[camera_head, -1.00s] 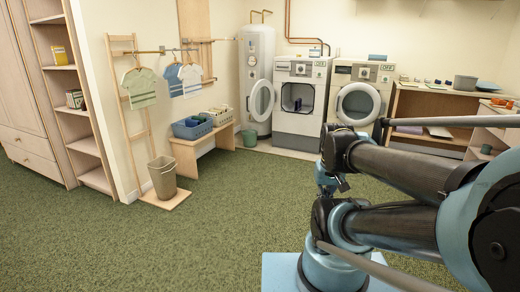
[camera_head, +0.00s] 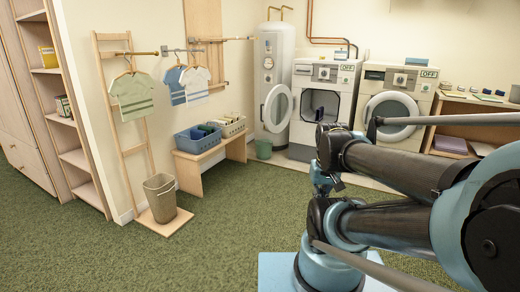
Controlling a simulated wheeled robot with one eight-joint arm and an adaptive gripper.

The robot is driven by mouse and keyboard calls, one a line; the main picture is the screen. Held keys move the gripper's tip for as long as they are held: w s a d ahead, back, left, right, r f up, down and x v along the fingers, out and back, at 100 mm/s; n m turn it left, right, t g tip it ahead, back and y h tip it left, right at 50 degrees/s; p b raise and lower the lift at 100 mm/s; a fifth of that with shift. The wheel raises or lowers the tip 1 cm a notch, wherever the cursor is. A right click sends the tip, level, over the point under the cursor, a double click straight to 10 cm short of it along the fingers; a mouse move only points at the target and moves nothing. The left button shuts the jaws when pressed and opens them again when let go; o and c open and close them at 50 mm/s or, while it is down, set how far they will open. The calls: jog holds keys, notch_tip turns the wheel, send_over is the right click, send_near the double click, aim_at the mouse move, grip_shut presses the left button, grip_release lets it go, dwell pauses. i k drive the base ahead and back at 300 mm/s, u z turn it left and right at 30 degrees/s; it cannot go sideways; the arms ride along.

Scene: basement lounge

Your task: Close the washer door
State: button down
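The washer (camera_head: 310,127) stands against the back wall, left of a second front-loading machine. Its round door (camera_head: 277,108) is swung wide open to the left, beside the dark drum opening (camera_head: 320,106). The second machine (camera_head: 392,80) has a round door (camera_head: 391,111) that looks shut, partly hidden behind my arm. My arm is folded on the right side of the view, well short of the machines. My gripper cannot be made out in this view.
A white water tank (camera_head: 270,60) stands behind the open door. A bench (camera_head: 186,165) with baskets stands to the left, near a drying rack (camera_head: 124,130) and a tan bin (camera_head: 160,197). The green carpet (camera_head: 220,240) ahead is clear.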

aim_at(278, 89)
jog(key=u, duration=0.15)
jog(key=i, duration=3.35)
jog(key=u, duration=0.1)
